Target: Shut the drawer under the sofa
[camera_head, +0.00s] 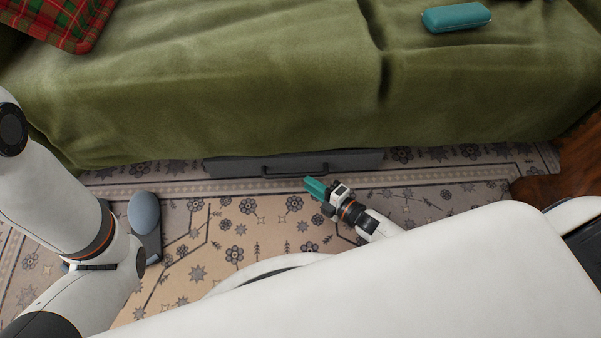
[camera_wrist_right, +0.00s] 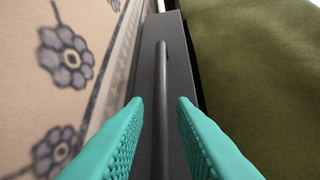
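The grey drawer (camera_head: 225,167) shows under the front edge of the green sofa (camera_head: 250,115), its front sticking out a little past the hanging cover. It has a dark bar handle (camera_head: 295,170). My right gripper (camera_head: 313,186), with teal fingers, is low in front of the drawer, near the handle's right end. In the right wrist view, the fingers of this gripper (camera_wrist_right: 160,105) are apart, with the handle (camera_wrist_right: 162,75) running between them; I cannot tell whether they touch it. A dark gap shows between the drawer front (camera_wrist_right: 182,70) and the sofa. My left gripper is not in view.
A patterned rug (camera_head: 235,230) covers the floor in front of the sofa. A blue-grey rounded object (camera_head: 144,212) lies on it beside my left arm. A teal case (camera_head: 456,17) and a red plaid cushion (camera_head: 60,20) are on the sofa. Wooden floor (camera_head: 575,160) shows at right.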

